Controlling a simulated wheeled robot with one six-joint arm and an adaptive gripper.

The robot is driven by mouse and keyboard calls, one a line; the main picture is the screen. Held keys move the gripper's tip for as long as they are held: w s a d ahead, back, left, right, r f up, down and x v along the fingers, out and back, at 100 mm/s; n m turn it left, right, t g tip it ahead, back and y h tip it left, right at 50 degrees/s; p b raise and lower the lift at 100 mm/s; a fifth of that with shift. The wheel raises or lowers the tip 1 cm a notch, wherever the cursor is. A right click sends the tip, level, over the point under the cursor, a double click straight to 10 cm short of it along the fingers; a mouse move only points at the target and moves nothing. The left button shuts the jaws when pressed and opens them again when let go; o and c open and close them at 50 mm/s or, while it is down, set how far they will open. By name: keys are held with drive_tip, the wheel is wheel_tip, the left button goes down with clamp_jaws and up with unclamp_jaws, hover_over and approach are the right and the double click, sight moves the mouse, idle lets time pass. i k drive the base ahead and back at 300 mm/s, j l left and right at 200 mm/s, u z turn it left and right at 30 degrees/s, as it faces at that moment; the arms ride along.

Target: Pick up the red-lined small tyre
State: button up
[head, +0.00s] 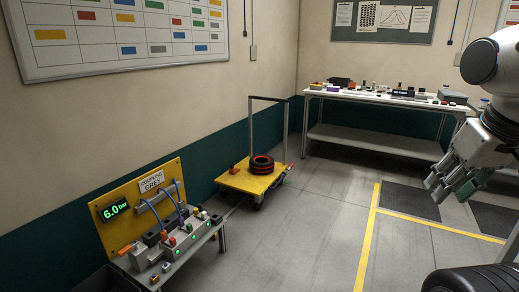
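The small black tyre with red lines (261,168) lies flat on a yellow platform trolley (236,180) by the left wall, in the middle of the head view. My gripper (450,190) hangs at the right side of the view, well away from the tyre and nearer to the camera. Its fingers look spread apart, with nothing visible between them.
A coupling test stand (178,250) with a yellow panel is at the lower left. A long white bench (375,95) with several items stands at the back. Large black tyres (475,279) are at the lower right. Grey floor (310,225) between trolley and gripper is clear.

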sight(261, 164)
drive_tip(key=i+z, duration=0.15)
drive_tip(key=i, duration=0.65)
drive_tip(key=i+z, duration=0.15)
drive_tip(key=i, duration=0.65)
drive_tip(key=i+j+z, duration=0.15)
drive_tip(key=i, duration=0.65)
drive_tip(key=i+u, duration=0.25)
drive_tip(key=i, duration=0.3)
drive_tip(key=i+u, duration=0.25)
drive_tip(key=i, duration=0.35)
drive_tip(key=i+l+u, duration=0.25)
drive_tip(key=i, duration=0.3)
drive_tip(key=i+u, duration=0.2)
drive_tip(key=i, duration=0.45)
